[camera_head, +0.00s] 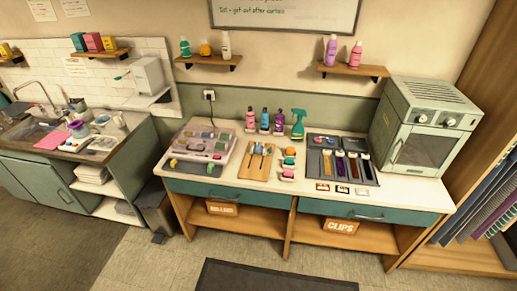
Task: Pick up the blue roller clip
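I cannot single out the blue roller clip with certainty, as the small items are too small to read. A clear-topped organiser case (199,147) on the left of the counter holds several small coloured pieces, some bluish. A wooden board (254,173) beside it carries several slim tools with blue and pale parts. Small teal, orange, white and pink items (288,162) stand in a column right of the board. Two bins under the counter are labelled "ROLLERS" (222,208) and "CLIPS" (341,227). Neither of my grippers is in view.
A dark tray (372,178) with several brushes lies right of centre. Pump bottles and a green spray bottle (298,124) line the back. A cabinet-like appliance (424,128) fills the right end. Small cards (342,189) lie along the front; counter space beside them is clear.

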